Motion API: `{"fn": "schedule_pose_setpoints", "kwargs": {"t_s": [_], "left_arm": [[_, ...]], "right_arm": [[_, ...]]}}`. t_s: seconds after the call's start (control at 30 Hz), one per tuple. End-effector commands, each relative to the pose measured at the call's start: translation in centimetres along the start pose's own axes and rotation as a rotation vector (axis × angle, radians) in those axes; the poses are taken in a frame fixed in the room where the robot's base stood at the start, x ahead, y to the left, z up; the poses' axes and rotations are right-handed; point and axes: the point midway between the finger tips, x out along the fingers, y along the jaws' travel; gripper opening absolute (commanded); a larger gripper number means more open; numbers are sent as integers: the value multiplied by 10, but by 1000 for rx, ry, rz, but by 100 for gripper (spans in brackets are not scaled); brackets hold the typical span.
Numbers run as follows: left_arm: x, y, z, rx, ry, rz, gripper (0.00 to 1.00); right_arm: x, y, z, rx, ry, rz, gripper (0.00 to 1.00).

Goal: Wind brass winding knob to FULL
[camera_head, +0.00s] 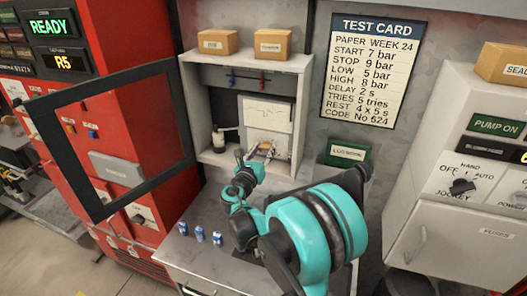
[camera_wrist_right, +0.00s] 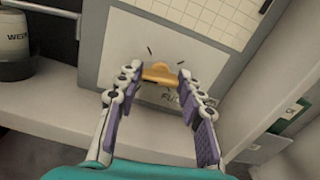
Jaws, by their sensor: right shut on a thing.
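The brass winding knob (camera_wrist_right: 160,73) is a flat, gold-coloured wing on the pale panel of the recorder (camera_head: 266,112) inside the open wall cabinet. My right gripper (camera_wrist_right: 157,78) has one finger on each side of the knob and is shut on it. In the head view the right gripper (camera_head: 262,150) reaches into the cabinet at the recorder's lower part and mostly hides the knob. Dark lettering beginning "FU" shows below the knob, partly covered by the right finger. Short dark marks show above it. My left gripper is not in view.
The cabinet's framed door (camera_head: 66,187) stands open at left. A dark-lidded jar (camera_head: 219,140) stands left of the recorder; it also shows in the wrist view (camera_wrist_right: 14,48). Small blue cans (camera_head: 200,233) stand on the bench below. A white control cabinet (camera_head: 450,180) stands at right.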

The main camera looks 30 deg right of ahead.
Motion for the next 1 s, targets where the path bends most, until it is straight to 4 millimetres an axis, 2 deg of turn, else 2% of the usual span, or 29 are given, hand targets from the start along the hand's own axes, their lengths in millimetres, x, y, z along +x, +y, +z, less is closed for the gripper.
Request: {"fn": "schedule_pose_setpoints", "kwargs": {"t_s": [1.0], "left_arm": [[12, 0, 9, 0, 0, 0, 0]], "right_arm": [[0, -1, -2, 966, 1, 0, 9]]}}
